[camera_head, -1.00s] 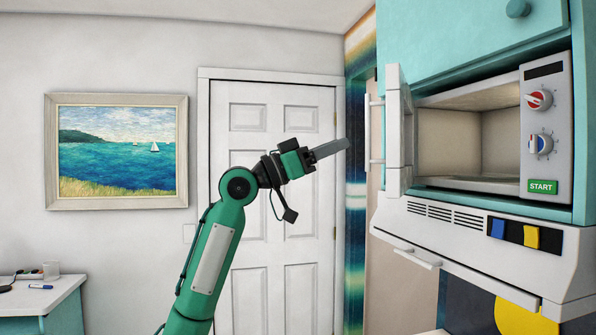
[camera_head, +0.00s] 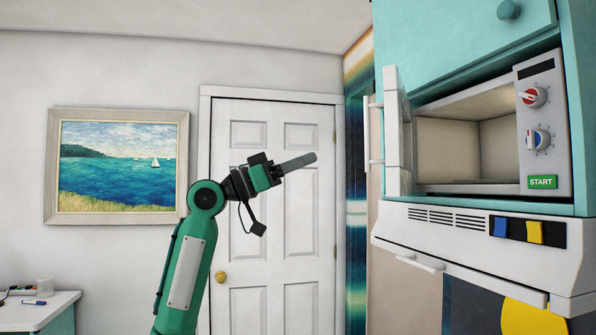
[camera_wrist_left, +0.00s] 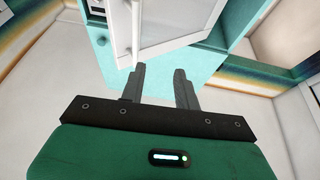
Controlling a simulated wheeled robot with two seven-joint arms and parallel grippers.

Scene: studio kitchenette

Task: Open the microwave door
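The microwave (camera_head: 545,110) is at the right in the head view, with its lit cavity exposed. Its white door (camera_head: 395,130) stands swung wide open, seen nearly edge-on, with the bar handle (camera_head: 367,135) on its left side. My left gripper (camera_head: 312,159) is in front of the white room door, left of the handle and apart from it. In the left wrist view its two fingers (camera_wrist_left: 158,82) are spread with nothing between them. The microwave door (camera_wrist_left: 165,25) shows beyond the fingertips there. My right gripper is not in view.
A teal cabinet (camera_head: 450,40) is above the microwave and a white range hood (camera_head: 470,245) below it. A counter (camera_head: 45,308) with a mug and small items stands at the lower left. Free space lies between my left gripper and the microwave door.

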